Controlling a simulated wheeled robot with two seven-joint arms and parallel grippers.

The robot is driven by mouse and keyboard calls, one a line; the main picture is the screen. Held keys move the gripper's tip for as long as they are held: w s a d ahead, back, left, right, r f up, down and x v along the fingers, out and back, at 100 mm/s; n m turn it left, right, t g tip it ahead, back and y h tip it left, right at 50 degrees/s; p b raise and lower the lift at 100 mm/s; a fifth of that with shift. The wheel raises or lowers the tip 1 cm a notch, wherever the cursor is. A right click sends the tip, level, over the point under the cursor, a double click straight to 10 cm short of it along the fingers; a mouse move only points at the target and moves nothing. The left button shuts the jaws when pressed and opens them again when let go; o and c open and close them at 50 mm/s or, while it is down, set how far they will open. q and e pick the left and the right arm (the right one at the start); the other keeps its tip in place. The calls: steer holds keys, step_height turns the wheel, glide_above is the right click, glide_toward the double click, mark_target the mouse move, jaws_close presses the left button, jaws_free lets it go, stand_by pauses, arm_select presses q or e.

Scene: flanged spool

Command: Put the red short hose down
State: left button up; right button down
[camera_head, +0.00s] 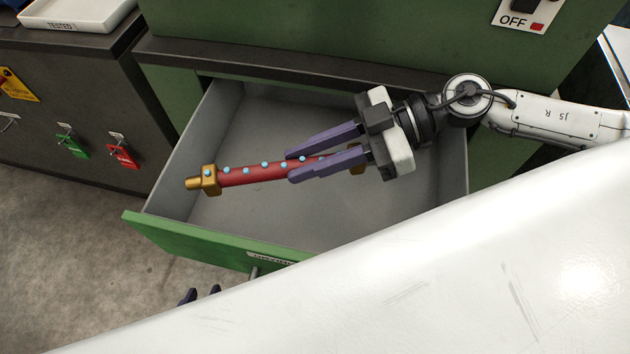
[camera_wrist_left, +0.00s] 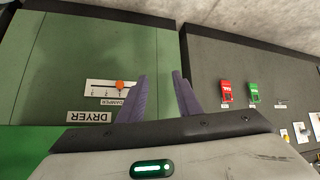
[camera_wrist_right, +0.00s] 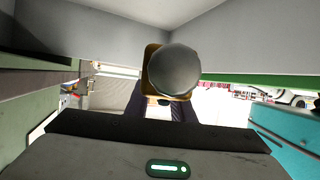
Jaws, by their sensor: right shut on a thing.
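The red short hose (camera_head: 250,174) has light blue dots along it and a brass fitting at each end. My right gripper (camera_head: 291,166) is shut on it, and the hose is over the inside of the open grey drawer (camera_head: 235,125). I cannot tell whether the hose touches the drawer floor. In the right wrist view a round grey end with a brass collar (camera_wrist_right: 173,72) hides most of the fingers. My left gripper (camera_wrist_left: 158,98) is open and empty in its wrist view; only its fingertips (camera_head: 200,294) show in the head view.
The drawer's green front (camera_head: 190,238) is pulled out from the green machine (camera_head: 330,35). A dark cabinet (camera_head: 65,100) with green and red tags stands at the left, bearing a white tray (camera_head: 75,15). A large white surface (camera_head: 430,290) covers the lower right.

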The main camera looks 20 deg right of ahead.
step_height(320, 180, down, 3)
steer(key=shift+f+b, duration=0.1)
steer(key=shift+b, duration=0.3)
step_height(320, 180, down, 5)
steer(key=shift+f+b, duration=0.1)
steer(key=shift+b, duration=0.75)
steer(key=shift+f, duration=0.6)
steer(key=c, duration=1.5)
jaws_free()
steer(key=shift+c, duration=0.2)
